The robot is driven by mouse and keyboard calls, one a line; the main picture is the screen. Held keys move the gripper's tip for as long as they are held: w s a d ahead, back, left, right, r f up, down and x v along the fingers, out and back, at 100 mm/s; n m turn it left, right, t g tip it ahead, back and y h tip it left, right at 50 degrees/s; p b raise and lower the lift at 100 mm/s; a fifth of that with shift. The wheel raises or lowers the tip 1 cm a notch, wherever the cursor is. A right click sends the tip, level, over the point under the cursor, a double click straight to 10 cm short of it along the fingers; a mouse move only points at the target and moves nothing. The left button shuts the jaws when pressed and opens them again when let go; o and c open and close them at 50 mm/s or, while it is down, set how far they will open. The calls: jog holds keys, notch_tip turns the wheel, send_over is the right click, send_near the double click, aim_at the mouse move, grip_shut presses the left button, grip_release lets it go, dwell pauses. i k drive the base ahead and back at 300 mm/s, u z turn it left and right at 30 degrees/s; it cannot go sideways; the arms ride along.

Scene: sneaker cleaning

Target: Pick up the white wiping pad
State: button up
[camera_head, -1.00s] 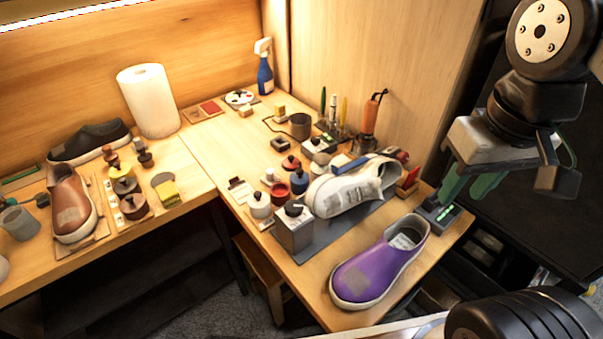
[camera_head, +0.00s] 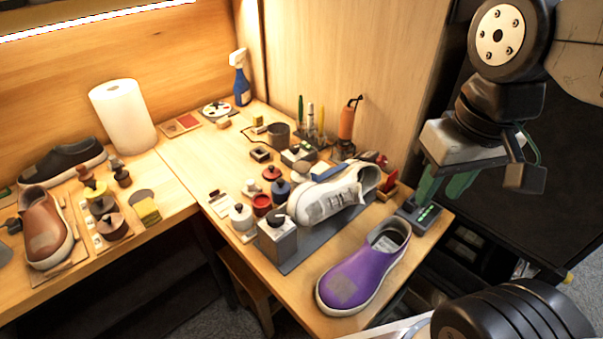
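I cannot pick out the white wiping pad with certainty. A small flat white piece with a dark part (camera_head: 216,199) lies near the left edge of the right-hand bench, beside the white jar. My gripper (camera_head: 437,197) hangs at the right, above the small dark stand with green lights. Its two green fingers are apart, and nothing shows between them.
A purple shoe (camera_head: 362,272) stands at the bench's front edge. A grey box (camera_head: 278,241), a white jar (camera_head: 241,217) and red and blue pots crowd around the white sneaker. Upright tools stand behind it. Clear wood (camera_head: 200,150) lies at the back left.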

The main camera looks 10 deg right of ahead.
aim_at(251, 190)
jog(key=k, duration=0.5)
jog(key=z, duration=2.35)
jog(key=k, duration=1.05)
jog(key=u, duration=2.25)
jog(key=i, duration=1)
